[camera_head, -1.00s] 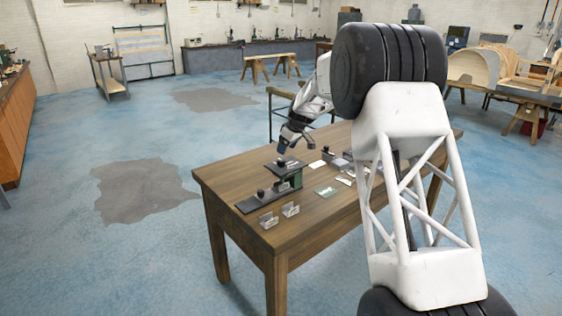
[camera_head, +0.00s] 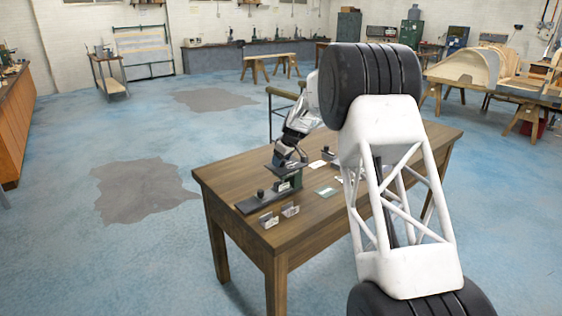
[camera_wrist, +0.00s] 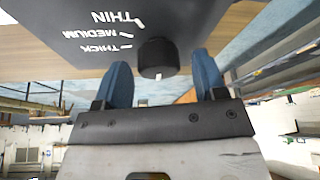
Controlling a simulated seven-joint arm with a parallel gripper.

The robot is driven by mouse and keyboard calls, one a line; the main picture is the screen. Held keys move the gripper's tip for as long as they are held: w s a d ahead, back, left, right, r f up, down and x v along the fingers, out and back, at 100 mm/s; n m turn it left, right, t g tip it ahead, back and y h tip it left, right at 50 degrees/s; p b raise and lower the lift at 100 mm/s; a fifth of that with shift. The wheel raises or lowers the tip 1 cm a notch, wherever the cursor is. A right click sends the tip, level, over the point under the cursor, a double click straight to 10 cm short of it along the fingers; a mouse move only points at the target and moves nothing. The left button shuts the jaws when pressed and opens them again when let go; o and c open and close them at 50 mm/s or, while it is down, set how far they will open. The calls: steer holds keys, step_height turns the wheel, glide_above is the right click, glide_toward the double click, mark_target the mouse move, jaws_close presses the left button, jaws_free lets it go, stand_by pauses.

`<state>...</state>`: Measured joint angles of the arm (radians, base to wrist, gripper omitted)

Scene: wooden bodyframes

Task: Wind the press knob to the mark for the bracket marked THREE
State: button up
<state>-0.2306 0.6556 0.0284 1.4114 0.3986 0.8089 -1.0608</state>
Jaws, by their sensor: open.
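The press (camera_head: 292,184) stands on the wooden table, with a dark base plate (camera_head: 250,205) reaching to the left. In the wrist view its dark top face (camera_wrist: 70,20) carries the words THIN, MEDIUM and THICK, each with a white tick. The black press knob (camera_wrist: 158,56) sits beside these words and has a small white line on its lower side in the picture. My gripper (camera_wrist: 160,68) is open, its blue fingers on either side of the knob, with gaps showing. It is over the press in the head view (camera_head: 287,160). Two small brackets (camera_head: 268,219) (camera_head: 290,209) stand at the table's front left; their markings are unreadable.
My arm hides part of the table's right side. The table's left end is mostly clear.

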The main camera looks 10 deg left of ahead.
steer(key=shift+w+a+f, duration=0.1)
steer(key=shift+f, duration=0.25)
steer(key=c, duration=0.9)
steer(key=shift+c, duration=0.2)
steer(key=shift+m, duration=0.4)
steer(key=shift+m+t+h, duration=0.4)
steer(key=shift+m, duration=0.7)
steer(key=m+h, duration=0.1)
steer(key=m, duration=0.3)
steer(key=shift+f+t, duration=0.1)
steer(key=shift+t, duration=0.3)
steer(key=shift+m+h, duration=0.65)
steer(key=shift+m, duration=0.9)
steer(key=shift+m+h, duration=0.65)
steer(key=shift+m, duration=0.9)
